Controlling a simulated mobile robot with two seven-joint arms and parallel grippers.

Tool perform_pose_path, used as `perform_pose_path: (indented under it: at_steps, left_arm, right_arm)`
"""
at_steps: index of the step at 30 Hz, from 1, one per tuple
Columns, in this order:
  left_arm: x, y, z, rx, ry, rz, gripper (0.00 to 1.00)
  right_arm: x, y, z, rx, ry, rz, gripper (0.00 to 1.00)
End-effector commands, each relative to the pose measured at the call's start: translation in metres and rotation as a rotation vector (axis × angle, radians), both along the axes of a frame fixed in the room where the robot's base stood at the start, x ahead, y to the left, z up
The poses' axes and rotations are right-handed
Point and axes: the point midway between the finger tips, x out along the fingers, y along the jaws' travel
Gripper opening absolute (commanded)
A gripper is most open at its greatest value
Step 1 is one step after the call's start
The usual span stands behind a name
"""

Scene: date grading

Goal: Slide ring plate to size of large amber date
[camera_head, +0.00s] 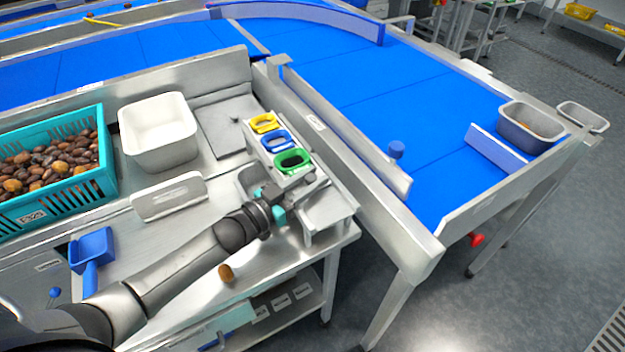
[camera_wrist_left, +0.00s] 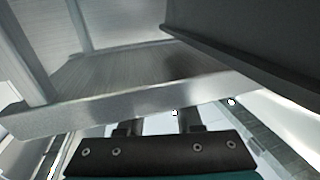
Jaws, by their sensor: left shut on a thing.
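The ring plate (camera_head: 304,174) is a steel bar with a yellow ring (camera_head: 263,123), a blue ring (camera_head: 277,141) and a green ring (camera_head: 291,161) in a row. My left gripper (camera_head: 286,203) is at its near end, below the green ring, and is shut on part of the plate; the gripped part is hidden. In the left wrist view the gripper's dark fingers (camera_wrist_left: 157,126) reach the edge of a bright steel part. An amber date (camera_head: 226,273) lies on the steel table, left of and nearer than the gripper. My right gripper is not in view.
A teal crate (camera_head: 32,218) of dates, a white tub (camera_head: 125,143) and a blue scoop (camera_head: 91,251) stand to the left. A blue conveyor (camera_head: 400,110) with steel rails (camera_head: 340,140) runs behind and right.

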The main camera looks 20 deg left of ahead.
Motion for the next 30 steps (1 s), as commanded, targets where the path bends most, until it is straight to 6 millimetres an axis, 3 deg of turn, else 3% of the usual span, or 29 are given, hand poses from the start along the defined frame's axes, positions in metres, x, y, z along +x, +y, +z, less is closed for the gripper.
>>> perform_pose_path:
  at_steps: [1,9,20,30]
  left_arm:
    - [0.003,0.006,0.002,0.004,0.0,0.013,0.35]
    - [0.003,0.005,0.001,0.003,-0.001,0.011,0.64]
    - [-0.005,0.006,0.0,0.002,0.002,0.008,0.64]
    - [-0.047,0.029,0.001,0.003,0.003,0.008,0.64]
  right_arm:
    - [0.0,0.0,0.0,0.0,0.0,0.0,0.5]
    - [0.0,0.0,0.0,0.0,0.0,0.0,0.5]
    - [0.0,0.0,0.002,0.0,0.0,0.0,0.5]
    - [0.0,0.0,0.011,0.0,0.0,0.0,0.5]
